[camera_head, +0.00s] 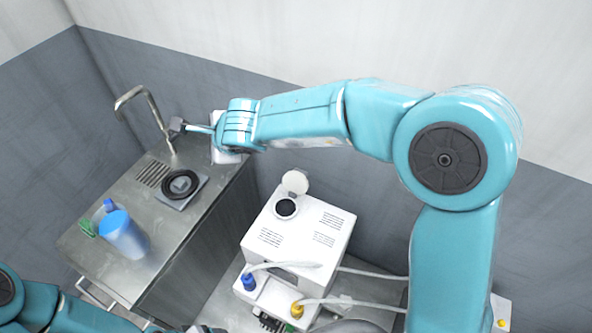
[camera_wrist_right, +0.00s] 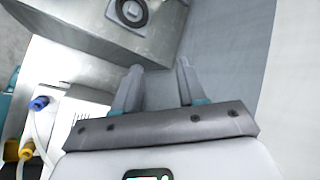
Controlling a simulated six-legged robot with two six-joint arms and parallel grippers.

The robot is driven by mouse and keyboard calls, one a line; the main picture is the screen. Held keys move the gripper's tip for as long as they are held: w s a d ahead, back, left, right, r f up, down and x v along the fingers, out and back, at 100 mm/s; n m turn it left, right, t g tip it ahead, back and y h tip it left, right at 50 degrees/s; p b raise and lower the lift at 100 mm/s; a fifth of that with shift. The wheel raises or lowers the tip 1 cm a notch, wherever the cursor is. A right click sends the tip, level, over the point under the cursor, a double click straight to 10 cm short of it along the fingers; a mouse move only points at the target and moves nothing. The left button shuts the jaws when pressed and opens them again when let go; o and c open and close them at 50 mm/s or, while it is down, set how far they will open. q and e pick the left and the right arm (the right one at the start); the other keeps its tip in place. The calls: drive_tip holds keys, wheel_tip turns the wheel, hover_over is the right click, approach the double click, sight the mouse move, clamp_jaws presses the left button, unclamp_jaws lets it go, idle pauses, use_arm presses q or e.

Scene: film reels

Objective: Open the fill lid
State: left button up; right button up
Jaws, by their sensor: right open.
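The white box-shaped machine (camera_head: 322,222) stands low in the middle of the head view. Its round white fill lid (camera_head: 295,182) stands raised at the back of the top face, beside a dark round opening (camera_head: 286,208). My right gripper (camera_head: 178,127) is up to the left of the machine, near the tap and well apart from the lid. In the right wrist view my right gripper (camera_wrist_right: 155,68) has its two fingers apart with nothing between them. Only part of my left arm shows at the lower left; its gripper is out of view.
A steel sink counter (camera_head: 205,205) stands left, with a tap (camera_head: 150,105), a black ring on a grey plate (camera_head: 181,185), a blue cylinder (camera_head: 124,238) and a green item (camera_head: 87,228). Blue (camera_head: 248,282) and yellow (camera_head: 297,310) fittings with hoses sit before the machine.

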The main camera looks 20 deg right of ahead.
drive_tip(key=a+n+y+b, duration=0.1)
drive_tip(key=a+n+y, duration=0.2)
drive_tip(key=n+t+y+b, duration=0.3)
drive_tip(key=t+y+b, duration=0.25)
drive_tip(key=b, duration=1.35)
approach(300, 170)
drive_tip(key=x, duration=0.3)
drive_tip(key=p+x, duration=0.1)
drive_tip(key=x, duration=0.2)
drive_tip(key=p+x, duration=0.1)
drive_tip(key=x, duration=0.3)
drive_tip(key=shift+f, duration=0.4)
drive_tip(key=shift+c, duration=0.3)
